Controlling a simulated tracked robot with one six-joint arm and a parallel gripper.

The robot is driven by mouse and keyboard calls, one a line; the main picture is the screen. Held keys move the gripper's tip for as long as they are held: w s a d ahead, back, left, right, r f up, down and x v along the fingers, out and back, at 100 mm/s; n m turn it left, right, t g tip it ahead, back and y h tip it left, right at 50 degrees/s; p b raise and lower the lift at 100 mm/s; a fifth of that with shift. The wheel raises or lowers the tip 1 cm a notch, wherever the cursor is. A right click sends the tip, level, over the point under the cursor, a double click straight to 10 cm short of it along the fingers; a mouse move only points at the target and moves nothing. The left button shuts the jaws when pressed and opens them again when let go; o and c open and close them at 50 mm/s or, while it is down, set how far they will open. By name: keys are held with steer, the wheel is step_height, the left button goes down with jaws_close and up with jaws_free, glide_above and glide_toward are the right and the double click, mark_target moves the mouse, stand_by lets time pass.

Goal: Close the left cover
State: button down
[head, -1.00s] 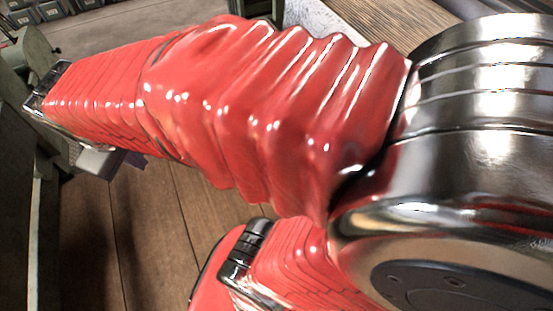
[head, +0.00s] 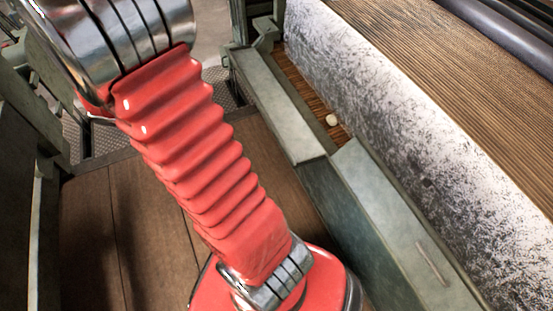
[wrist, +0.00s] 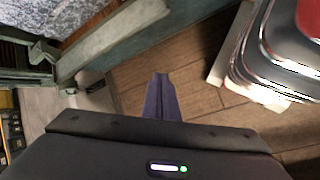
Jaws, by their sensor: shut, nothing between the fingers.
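My gripper (wrist: 163,97) shows in the wrist view as narrow purple-grey fingers. They are shut with nothing between them, over brown floor planks and apart from the grey-green box. In the head view the gripper is out of frame. The long box (head: 335,192) runs down the right of the head view. Its left compartment (head: 305,97) is open, showing a brown slatted inside. I cannot pick out the left cover for sure. The flat right-hand top (head: 405,235), with a slim handle (head: 432,262), lies closed. The box side also shows in the wrist view (wrist: 165,45).
A small pale round thing (head: 332,120) lies at the open compartment. A speckled grey-white panel (head: 420,120) and a brown ribbed surface (head: 450,75) stand behind the box. A grey-green frame (head: 22,120) stands at the left.

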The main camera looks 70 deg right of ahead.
steer(key=s+d+f+n+g+h, duration=0.1)
steer(key=s+d+f+n+g, duration=0.1)
steer(key=d+f, duration=0.5)
steer(key=s+d+f+n+g, duration=0.1)
steer(key=s+d+f, duration=0.3)
steer(key=f, duration=0.6)
steer(key=s+d+f+n+g, duration=0.1)
steer(key=s+f, duration=0.3)
steer(key=f, duration=0.4)
steer(key=s+d+f+n+h, duration=0.1)
steer(key=s+d+f+n, duration=0.1)
steer(key=f, duration=0.6)
steer(key=shift+s+d+f+n+g, duration=0.4)
steer(key=shift+s+d, duration=0.5)
steer(key=shift+s, duration=0.3)
steer(key=s+d+f, duration=0.1)
steer(key=s+d, duration=0.5)
steer(key=shift+s+d+f, duration=0.25)
steer(key=shift+s, duration=0.05)
